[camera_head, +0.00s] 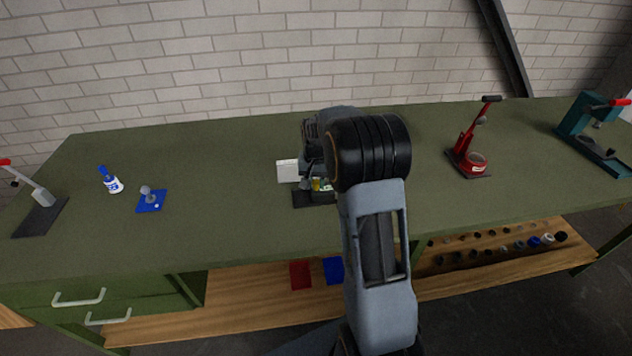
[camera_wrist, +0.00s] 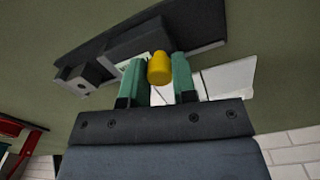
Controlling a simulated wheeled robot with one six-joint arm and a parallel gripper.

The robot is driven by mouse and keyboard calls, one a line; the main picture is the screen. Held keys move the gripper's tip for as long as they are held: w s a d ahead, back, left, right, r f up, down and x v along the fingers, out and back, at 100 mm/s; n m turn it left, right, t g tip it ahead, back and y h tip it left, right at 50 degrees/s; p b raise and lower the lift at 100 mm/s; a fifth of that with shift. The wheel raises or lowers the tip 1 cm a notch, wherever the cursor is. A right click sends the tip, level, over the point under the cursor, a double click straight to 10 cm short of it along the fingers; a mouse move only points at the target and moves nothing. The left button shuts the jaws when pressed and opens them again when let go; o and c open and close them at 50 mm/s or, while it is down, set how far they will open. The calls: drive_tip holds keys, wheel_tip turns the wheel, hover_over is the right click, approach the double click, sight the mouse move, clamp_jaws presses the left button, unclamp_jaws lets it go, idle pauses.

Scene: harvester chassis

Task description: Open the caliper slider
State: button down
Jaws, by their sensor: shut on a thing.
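The caliper (camera_wrist: 190,22) shows in the wrist view as a long dark base with a dark grey slider block (camera_wrist: 135,45) on it. A yellow knob (camera_wrist: 160,68) stands out from the slider. My gripper (camera_wrist: 158,74) has its two green fingers on either side of the knob and is shut on it. In the head view the caliper base (camera_head: 303,200) lies on the green bench, mostly hidden behind my arm. The yellow knob (camera_head: 317,184) shows there as a small spot. How far the slider is open cannot be told.
A white panel (camera_head: 287,171) stands beside the caliper. On the green bench (camera_head: 230,205), a blue-and-white bottle (camera_head: 111,181) and a blue-based lever (camera_head: 150,200) are left. A red press (camera_head: 468,155) and teal press (camera_head: 592,135) are right.

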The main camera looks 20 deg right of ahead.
sight(317, 181)
drive_tip(key=shift+d, duration=0.2)
drive_tip(key=c, duration=0.9)
unclamp_jaws()
wheel_tip(317, 181, up, 14)
drive_tip(key=shift+f+b, duration=0.1)
drive_tip(key=shift+b, duration=0.25)
